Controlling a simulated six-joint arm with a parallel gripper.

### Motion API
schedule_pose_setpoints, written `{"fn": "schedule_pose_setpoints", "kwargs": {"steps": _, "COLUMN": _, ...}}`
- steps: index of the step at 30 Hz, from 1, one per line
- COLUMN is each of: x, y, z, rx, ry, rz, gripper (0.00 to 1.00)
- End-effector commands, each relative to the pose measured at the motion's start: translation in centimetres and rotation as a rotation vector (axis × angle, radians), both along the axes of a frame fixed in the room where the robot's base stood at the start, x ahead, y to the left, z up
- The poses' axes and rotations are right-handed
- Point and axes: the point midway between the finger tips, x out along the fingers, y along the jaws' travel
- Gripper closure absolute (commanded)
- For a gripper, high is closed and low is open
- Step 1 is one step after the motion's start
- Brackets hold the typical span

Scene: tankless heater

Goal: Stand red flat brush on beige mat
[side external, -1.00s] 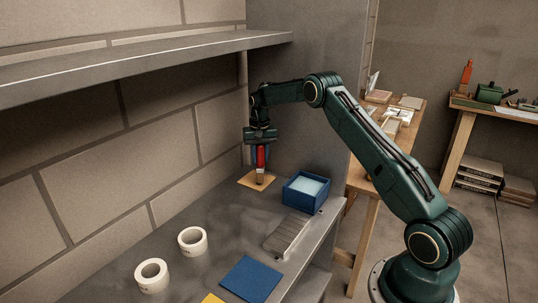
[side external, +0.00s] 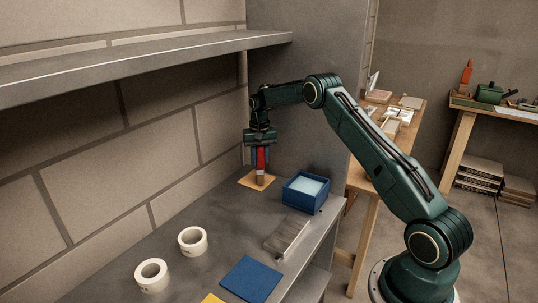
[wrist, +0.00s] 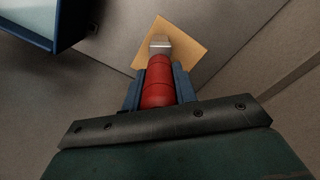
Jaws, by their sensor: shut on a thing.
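The red flat brush (side external: 261,162) is upright in my gripper (side external: 260,158), over the beige mat (side external: 245,181) at the back of the shelf. Its lower end is at the mat; I cannot tell whether it touches. In the wrist view the red handle (wrist: 157,85) lies between the blue fingers of my gripper (wrist: 158,92). The brush's pale metal-like end (wrist: 159,46) shows over the beige mat (wrist: 185,45). My gripper is shut on the brush.
A blue box with a pale inside (side external: 305,200) stands just right of the mat. A grey ribbed piece (side external: 287,238), a blue mat (side external: 251,278), a yellow piece (side external: 212,299) and two white tape rolls (side external: 192,241) (side external: 152,275) lie nearer. A wall is behind and an upper shelf (side external: 150,62) overhangs on the left.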

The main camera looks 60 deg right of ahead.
Motion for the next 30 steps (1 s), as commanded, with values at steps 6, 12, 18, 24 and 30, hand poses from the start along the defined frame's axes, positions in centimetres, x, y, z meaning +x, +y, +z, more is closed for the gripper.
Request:
{"fn": "schedule_pose_setpoints", "kwargs": {"steps": 6, "x": 0.0, "y": 0.0, "z": -0.25, "rx": 0.0, "ry": 0.0, "rz": 0.0, "gripper": 1.0}}
{"fn": "schedule_pose_setpoints", "kwargs": {"steps": 12, "x": -0.01, "y": 0.01, "z": -0.46, "rx": 0.001, "ry": 0.001, "rz": 0.0, "gripper": 1.0}}
{"fn": "schedule_pose_setpoints", "kwargs": {"steps": 18, "x": 0.0, "y": 0.0, "z": -0.54, "rx": 0.0, "ry": 0.0, "rz": 0.0, "gripper": 0.53}}
{"fn": "schedule_pose_setpoints", "kwargs": {"steps": 24, "x": 0.0, "y": 0.0, "z": -0.53, "rx": 0.0, "ry": 0.0, "rz": 0.0, "gripper": 0.47}}
{"fn": "schedule_pose_setpoints", "kwargs": {"steps": 30, "x": -0.01, "y": 0.01, "z": -0.54, "rx": 0.001, "ry": 0.001, "rz": 0.0, "gripper": 0.47}}
